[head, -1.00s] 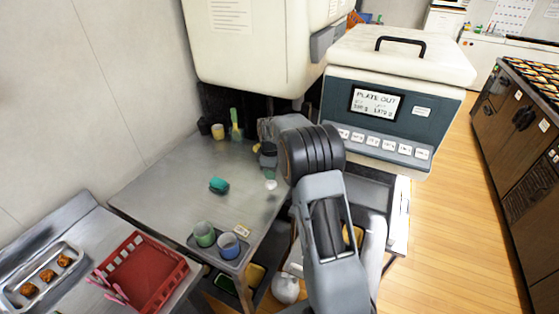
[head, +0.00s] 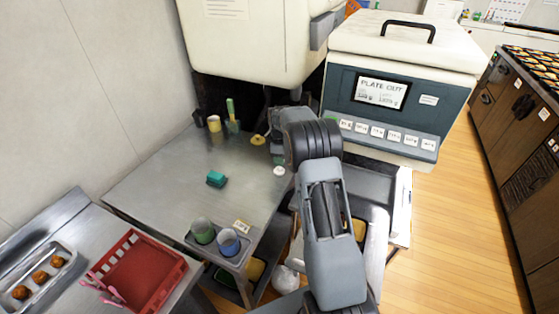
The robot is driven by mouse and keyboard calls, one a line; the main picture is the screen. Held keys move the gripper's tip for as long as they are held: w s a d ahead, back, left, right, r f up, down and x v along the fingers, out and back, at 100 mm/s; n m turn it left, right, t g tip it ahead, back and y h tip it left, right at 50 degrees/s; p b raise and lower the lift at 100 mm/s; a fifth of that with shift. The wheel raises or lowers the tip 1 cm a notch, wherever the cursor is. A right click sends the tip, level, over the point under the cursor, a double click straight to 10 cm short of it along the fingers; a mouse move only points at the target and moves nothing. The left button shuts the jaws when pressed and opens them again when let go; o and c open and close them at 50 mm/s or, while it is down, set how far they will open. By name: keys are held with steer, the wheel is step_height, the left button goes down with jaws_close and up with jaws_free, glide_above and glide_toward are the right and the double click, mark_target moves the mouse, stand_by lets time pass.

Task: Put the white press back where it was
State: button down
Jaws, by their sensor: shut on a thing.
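The white press (head: 279,171) shows as a small pale round piece at the right side of the steel table, just below my gripper (head: 278,161). My gripper is shut on it, though the jaws are small and partly hidden by my wrist and arm. The upper part of the press is hidden. I cannot tell whether its underside touches the table.
A yellow round piece (head: 258,140) lies close left of my gripper. Green and blue cups (head: 228,241) stand at the table's front. The large dispenser (head: 255,40) overhangs the back.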

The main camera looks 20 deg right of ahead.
steer(key=shift+f, duration=0.1)
steer(key=c, duration=0.8)
jaws_free()
steer(key=shift+c, duration=0.2)
